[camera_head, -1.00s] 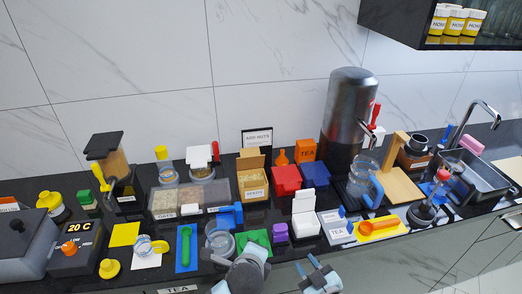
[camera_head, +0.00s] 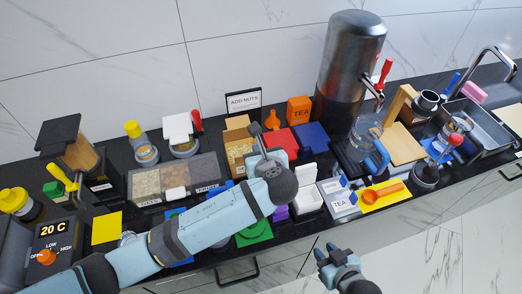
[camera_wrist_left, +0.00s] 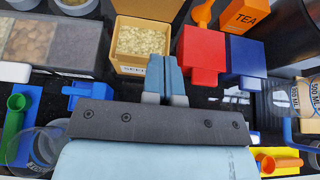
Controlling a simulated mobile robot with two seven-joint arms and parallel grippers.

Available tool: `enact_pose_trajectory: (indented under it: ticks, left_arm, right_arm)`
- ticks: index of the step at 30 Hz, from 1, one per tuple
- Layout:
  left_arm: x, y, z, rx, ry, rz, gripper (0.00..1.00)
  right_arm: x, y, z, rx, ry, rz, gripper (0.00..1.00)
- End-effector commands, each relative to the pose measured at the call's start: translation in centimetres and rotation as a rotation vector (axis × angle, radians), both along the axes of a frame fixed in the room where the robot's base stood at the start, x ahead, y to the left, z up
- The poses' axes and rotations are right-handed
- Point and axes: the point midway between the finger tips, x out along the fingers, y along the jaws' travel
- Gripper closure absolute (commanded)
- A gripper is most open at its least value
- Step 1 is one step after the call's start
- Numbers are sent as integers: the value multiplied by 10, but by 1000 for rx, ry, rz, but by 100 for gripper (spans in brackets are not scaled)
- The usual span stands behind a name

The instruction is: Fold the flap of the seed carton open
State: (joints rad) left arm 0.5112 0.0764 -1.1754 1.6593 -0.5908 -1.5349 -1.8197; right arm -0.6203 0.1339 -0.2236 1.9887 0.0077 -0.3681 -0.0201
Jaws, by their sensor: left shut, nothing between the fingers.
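The seed carton (camera_head: 238,150) is a brown box with a label on its front, standing on the dark counter behind my left gripper. In the left wrist view the carton (camera_wrist_left: 131,69) is open at the top and shows pale seeds. Its brown flap (camera_wrist_left: 150,8) is at the back edge, away from the seeds; its exact angle is unclear. My left gripper (camera_head: 261,137) is shut and empty. Its fingertips (camera_wrist_left: 166,62) appear just in front of the carton's right side; contact cannot be told. My right gripper (camera_head: 329,254) is open and empty, low in front of the counter.
A red box (camera_wrist_left: 202,55) and a blue box (camera_wrist_left: 246,56) stand right of the carton. A compartment tray of grains (camera_head: 205,172) lies to its left. A white open box (camera_head: 306,201) stands in front on the right. A metal urn (camera_head: 348,70) rises behind.

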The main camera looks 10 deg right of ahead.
Motion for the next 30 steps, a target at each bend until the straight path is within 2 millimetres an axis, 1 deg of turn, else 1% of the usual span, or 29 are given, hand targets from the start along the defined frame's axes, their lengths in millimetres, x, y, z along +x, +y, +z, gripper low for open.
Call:
enact_pose_trajectory:
  ticks: [1,7,9,12,18,30]
  left_arm:
    - [11,3,-4,3,0,3,100]
    - [47,10,-22,1,0,2,100]
    - [58,12,-14,-2,0,1,100]
    - [70,14,-11,-1,0,2,100]
    - [80,16,-9,-2,1,0,100]
    - [82,16,-9,-2,1,0,100]
  right_arm:
    - [0,0,3,-1,0,-1,70]
    - [0,-1,7,-2,-2,-2,70]
    - [0,-2,11,-3,-2,-3,70]
    - [0,-2,14,-3,-3,-4,70]
    - [0,-3,16,-5,-3,-5,70]
    - [0,-3,15,-5,-2,-6,70]
